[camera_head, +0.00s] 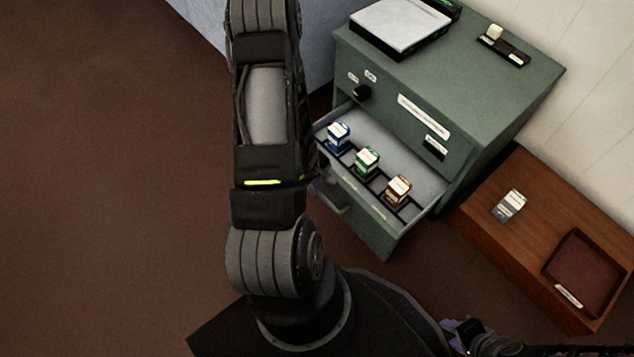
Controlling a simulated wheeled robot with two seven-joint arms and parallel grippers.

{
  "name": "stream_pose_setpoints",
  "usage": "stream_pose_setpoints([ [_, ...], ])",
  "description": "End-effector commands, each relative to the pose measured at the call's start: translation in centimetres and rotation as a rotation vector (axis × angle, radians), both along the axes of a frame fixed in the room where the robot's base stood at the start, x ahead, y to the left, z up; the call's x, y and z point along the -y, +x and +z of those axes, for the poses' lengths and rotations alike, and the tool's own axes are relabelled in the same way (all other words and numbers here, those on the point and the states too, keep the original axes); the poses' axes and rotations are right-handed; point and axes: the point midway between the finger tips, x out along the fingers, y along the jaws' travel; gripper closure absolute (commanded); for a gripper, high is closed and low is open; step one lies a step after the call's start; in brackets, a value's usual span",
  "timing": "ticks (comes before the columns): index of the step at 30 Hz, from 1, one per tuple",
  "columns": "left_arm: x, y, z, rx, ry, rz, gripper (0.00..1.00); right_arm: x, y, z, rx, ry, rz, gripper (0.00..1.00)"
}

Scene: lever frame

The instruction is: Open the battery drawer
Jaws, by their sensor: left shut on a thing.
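The battery drawer (382,226) is the lower drawer of a green cabinet (480,80) and stands pulled out. Blue (338,136), green (366,161) and brown (397,190) battery-like blocks stand in its black divided rack. My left gripper (321,184) is at the drawer front, shut on the drawer handle (336,200); my own arm hides most of the jaws. My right gripper (452,326) is low in the picture, apart from the drawer and in front of the wooden bench; its jaws are too small and dark to read.
A white-topped device (400,26) and a small black holder (503,46) sit on top. The low wooden bench (535,192) at right bears a grey block (509,205) and a dark red tray (588,234). The floor at left is clear.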

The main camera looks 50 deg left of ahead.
Motion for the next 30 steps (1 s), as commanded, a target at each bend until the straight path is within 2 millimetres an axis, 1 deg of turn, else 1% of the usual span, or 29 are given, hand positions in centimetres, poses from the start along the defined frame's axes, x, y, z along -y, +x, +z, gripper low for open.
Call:
stream_pose_setpoints([
  [2,0.1,0.0,0.0,-0.001,-0.002,-0.001,1.00,0.0,0.0,0.0,0.000,0.000,0.000,0.64],
  [3,0.1,0.0,0.0,-0.001,-0.002,-0.001,0.86,0.0,0.0,0.0,0.000,0.000,0.000,0.64],
  [9,0.0,0.0,0.0,-0.001,-0.001,0.000,0.70,0.0,0.0,0.0,0.000,0.000,0.000,0.64],
  [11,0.0,0.0,0.0,0.000,-0.001,0.000,0.66,0.0,0.0,0.0,0.000,0.000,0.000,0.64],
  [17,0.0,0.0,0.0,0.000,0.000,0.000,0.66,0.0,0.0,0.0,0.000,0.000,0.000,0.64],
  [20,0.0,0.0,0.3,0.000,0.000,0.000,0.66,0.0,0.0,0.2,0.000,0.000,0.000,0.64],
  [23,0.0,-0.1,1.2,0.001,0.001,0.001,0.66,0.0,-0.1,0.7,-0.002,0.000,0.001,0.64],
  [26,-0.1,-0.3,2.7,0.002,0.001,0.002,0.66,0.0,-0.2,1.5,-0.004,0.001,0.003,0.64],
  [30,0.0,-0.8,5.1,0.002,0.001,0.002,0.66,0.0,-0.3,2.7,-0.010,0.002,0.005,0.64],
])
